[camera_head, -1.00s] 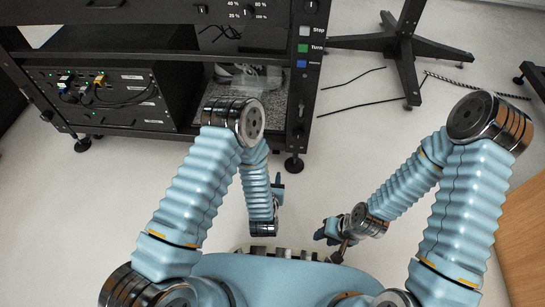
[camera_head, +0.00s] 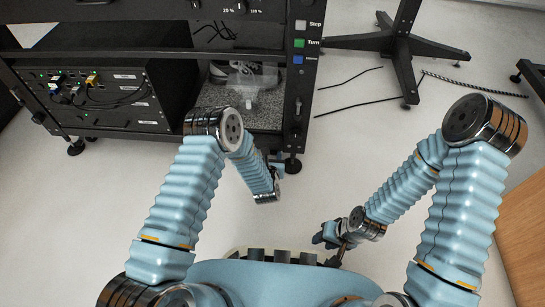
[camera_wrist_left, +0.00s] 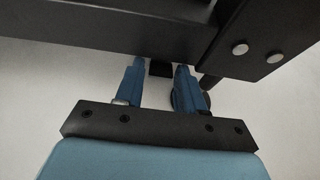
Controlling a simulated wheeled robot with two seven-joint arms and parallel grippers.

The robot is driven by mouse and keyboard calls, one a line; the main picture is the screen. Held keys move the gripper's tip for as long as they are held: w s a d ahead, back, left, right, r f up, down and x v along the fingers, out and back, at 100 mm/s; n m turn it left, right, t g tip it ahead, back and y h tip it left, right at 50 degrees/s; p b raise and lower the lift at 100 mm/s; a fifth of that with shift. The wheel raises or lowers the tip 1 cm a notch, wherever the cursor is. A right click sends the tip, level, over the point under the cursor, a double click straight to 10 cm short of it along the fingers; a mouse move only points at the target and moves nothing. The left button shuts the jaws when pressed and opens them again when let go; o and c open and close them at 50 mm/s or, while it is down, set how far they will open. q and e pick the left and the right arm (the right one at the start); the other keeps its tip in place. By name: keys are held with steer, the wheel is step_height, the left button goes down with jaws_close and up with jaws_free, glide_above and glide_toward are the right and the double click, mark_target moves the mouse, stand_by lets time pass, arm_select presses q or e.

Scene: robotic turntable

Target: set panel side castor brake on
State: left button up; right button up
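The black rack's panel-side castor (camera_head: 292,166) stands on the floor under the rack's front right corner, below the panel with the Step, Turn and blue buttons. My left gripper (camera_head: 277,168) is low at that corner, just left of the castor. In the left wrist view my left gripper (camera_wrist_left: 160,69) is open, with its blue fingers apart and a small black block (camera_wrist_left: 160,70) between their tips. A dark round part, probably the castor wheel (camera_wrist_left: 205,100), is partly hidden behind the right finger. The brake's position cannot be made out. My right gripper (camera_head: 328,236) hangs near my base, away from the rack.
The rack's lower frame (camera_wrist_left: 120,30) crosses just above my left fingertips in the wrist view. Another castor (camera_head: 76,146) stands at the rack's left. A black stand base (camera_head: 400,48) and cables (camera_head: 365,103) lie on the floor to the right. The floor before the rack is clear.

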arm_select(q)
jaws_close()
steer(key=shift+s+d+f+t, duration=0.1)
steer(key=shift+s+f+t, duration=0.15)
steer(key=shift+f+t, duration=1)
steer(key=shift+t, duration=0.55)
steer(key=shift+w+f+t, duration=0.15)
steer(key=shift+f+t, duration=0.3)
steer(key=shift+t, duration=0.65)
jaws_free()
